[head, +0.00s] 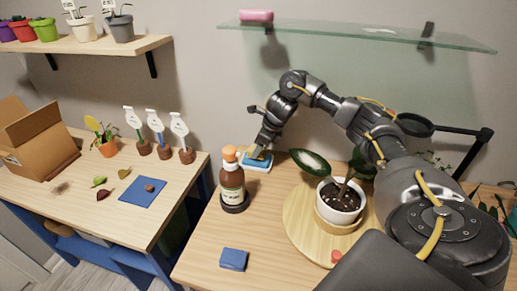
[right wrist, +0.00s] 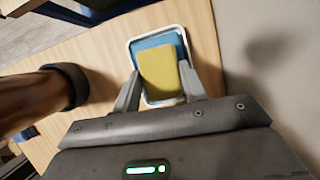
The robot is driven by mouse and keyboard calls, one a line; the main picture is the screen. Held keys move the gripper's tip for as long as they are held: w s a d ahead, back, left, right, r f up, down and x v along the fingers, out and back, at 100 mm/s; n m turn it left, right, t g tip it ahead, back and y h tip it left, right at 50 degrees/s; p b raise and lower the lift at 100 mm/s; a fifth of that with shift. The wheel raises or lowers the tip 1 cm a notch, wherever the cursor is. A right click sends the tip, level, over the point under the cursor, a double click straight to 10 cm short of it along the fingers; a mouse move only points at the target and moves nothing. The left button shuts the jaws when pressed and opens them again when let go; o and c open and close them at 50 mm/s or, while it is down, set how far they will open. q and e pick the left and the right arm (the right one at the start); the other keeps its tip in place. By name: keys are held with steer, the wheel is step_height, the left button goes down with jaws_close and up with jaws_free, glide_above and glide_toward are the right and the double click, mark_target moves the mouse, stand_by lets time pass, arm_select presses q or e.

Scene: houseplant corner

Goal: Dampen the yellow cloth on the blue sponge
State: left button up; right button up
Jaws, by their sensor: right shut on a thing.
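My right gripper (head: 260,153) reaches to the back of the right-hand table. It is shut on the yellow cloth (right wrist: 160,73), which lies between its two fingers in the right wrist view. The cloth is over the blue sponge (right wrist: 150,42), which sits in a shallow white-rimmed tray (right wrist: 183,32). The cloth covers much of the sponge; I cannot tell whether it is pressed on it or just above. In the head view the sponge's tray (head: 257,169) shows under the fingers. My left gripper is not in view.
A brown spray bottle (head: 232,184) with an orange top stands close to the tray, on a dark base. A potted plant (head: 341,203) stands on a round wooden board (head: 300,222). A dark blue block (head: 233,259) lies near the front edge. A glass shelf (head: 350,36) hangs above.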

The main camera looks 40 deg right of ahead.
steer(key=shift+f+b, duration=0.35)
steer(key=shift+f, duration=0.15)
stand_by(0.4)
steer(key=shift+f, duration=0.1)
stand_by(0.9)
steer(key=shift+r, duration=0.2)
step_height(320, 180, up, 7)
steer(key=p, duration=0.6)
steer(key=shift+f, duration=0.1)
stand_by(0.6)
